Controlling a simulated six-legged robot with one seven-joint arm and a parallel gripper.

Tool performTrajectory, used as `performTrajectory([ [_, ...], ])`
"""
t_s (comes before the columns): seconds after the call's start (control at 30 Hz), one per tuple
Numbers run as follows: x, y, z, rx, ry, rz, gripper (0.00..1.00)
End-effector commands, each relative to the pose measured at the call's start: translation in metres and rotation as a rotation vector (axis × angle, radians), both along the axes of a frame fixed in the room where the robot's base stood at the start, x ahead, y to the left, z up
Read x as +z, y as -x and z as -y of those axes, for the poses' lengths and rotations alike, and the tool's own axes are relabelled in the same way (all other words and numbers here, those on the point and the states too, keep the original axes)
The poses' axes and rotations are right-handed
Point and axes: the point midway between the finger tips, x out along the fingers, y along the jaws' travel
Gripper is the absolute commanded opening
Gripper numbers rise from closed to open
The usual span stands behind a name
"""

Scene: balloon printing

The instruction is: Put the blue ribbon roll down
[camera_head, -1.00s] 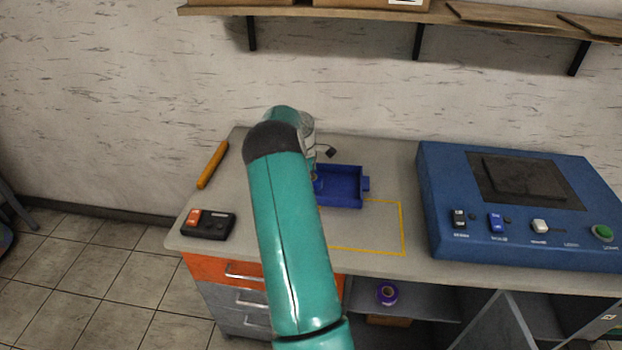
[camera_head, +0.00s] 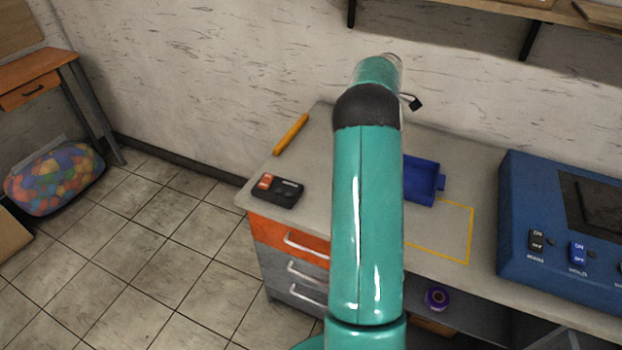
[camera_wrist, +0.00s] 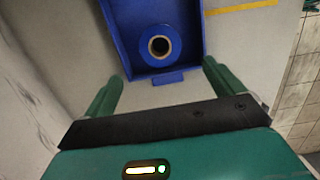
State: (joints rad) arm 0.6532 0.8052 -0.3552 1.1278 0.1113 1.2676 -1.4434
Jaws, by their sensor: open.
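The blue ribbon roll (camera_wrist: 166,44) lies in the blue tray (camera_wrist: 195,12), near its wall with the tab, in the wrist view. Its brown core hole faces the camera. My gripper (camera_wrist: 158,80) is open and empty, its two green fingers spread apart and clear of the roll. In the head view the blue tray (camera_head: 422,184) stands on the grey worktop, partly behind my arm. The roll and my fingers are hidden there.
A yellow outlined area (camera_head: 468,235) lies beside the tray. A blue control box (camera_head: 530,225) stands at right, a black and red device (camera_head: 277,190) and an orange stick (camera_head: 291,134) at left. A purple roll (camera_head: 437,298) sits on the shelf below.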

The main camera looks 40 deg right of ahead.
Motion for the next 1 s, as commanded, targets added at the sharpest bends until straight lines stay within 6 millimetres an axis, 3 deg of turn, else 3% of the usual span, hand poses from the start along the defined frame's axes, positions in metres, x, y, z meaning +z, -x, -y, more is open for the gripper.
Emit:
performTrajectory([
  [0.17, 0.018, -0.008, -0.018, -0.021, 0.009, 0.030, 0.93],
  [0.27, 0.043, -0.018, -0.049, -0.056, 0.017, 0.073, 0.93],
  [0.43, 0.091, -0.031, -0.122, -0.134, 0.021, 0.168, 0.93],
  [0.63, 0.136, -0.028, -0.213, -0.214, 0.008, 0.269, 0.93],
  [0.83, 0.167, -0.008, -0.303, -0.281, -0.018, 0.363, 0.93],
  [1.0, 0.181, 0.023, -0.374, -0.330, -0.047, 0.434, 0.93],
])
